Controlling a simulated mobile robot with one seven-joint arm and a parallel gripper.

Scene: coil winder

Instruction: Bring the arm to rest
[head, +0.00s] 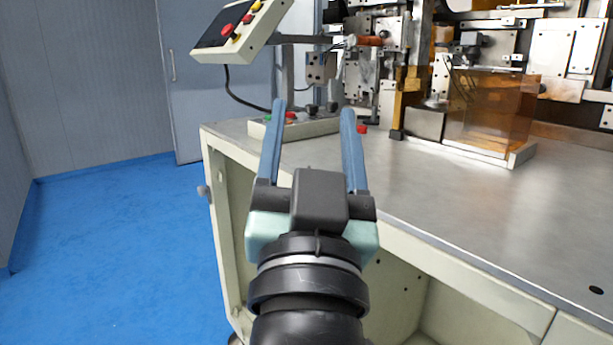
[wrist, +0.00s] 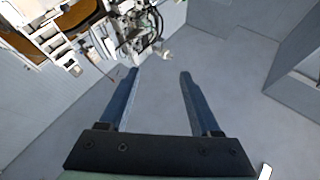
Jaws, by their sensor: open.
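My gripper (head: 313,108) is in the middle of the head view, above the front left corner of the coil winder's metal table (head: 440,200). Its two blue fingers are spread apart with nothing between them. In the wrist view my gripper (wrist: 160,75) also shows open and empty, with grey wall and ceiling surfaces behind it. The coil winder (head: 400,60) stands on the table beyond and to the right of the fingers. I cannot tell the exact gap between the fingers and the button box behind them.
A control panel (head: 236,25) with red and yellow buttons hangs at upper left. A low button box (head: 315,128) sits on the table behind the fingers. An amber clear guard (head: 492,112) stands at right. The blue floor (head: 110,250) on the left is clear.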

